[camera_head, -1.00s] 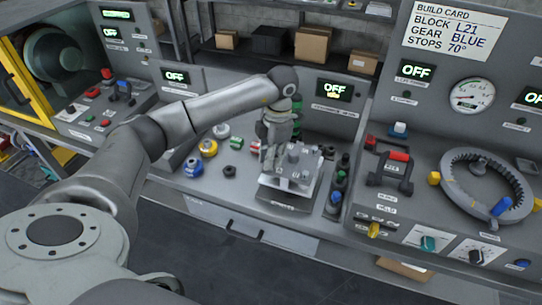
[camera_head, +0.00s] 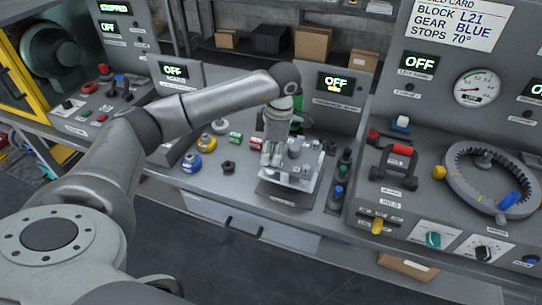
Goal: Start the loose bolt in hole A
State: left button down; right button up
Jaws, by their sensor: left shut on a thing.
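My left gripper (camera_head: 272,156) points down at the left side of the grey block (camera_head: 302,150) on the light fixture plate (camera_head: 300,183). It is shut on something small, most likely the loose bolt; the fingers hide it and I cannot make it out. The block has several raised, peg-like parts on top. Hole A cannot be told apart at this size, and the gripper covers part of the block. I cannot tell whether the held thing touches the block. My right gripper is not in view.
Left of the fixture lie a dark nut (camera_head: 229,167), a blue spool-like part (camera_head: 192,162) and a yellow one (camera_head: 207,143). A button strip (camera_head: 338,190) stands close on the right. A ring gear (camera_head: 452,165) lies farther right. The bench front left of the fixture is clear.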

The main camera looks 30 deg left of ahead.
pick_arm(q)
jog(key=m+b, duration=0.1)
jog(key=m, duration=0.2)
jog(key=shift+f, duration=0.15)
jog(key=shift+m+t+b, duration=0.3)
jog(key=shift+m+b, duration=0.15)
jog(key=shift+m, duration=0.65)
jog(key=m+b, duration=0.1)
jog(key=m, duration=0.1)
jog(key=shift+m, duration=0.3)
jog(key=m+b, duration=0.1)
jog(key=m, duration=0.1)
jog(key=shift+m+t, duration=0.3)
jog(key=c, duration=1.3)
grip_release()
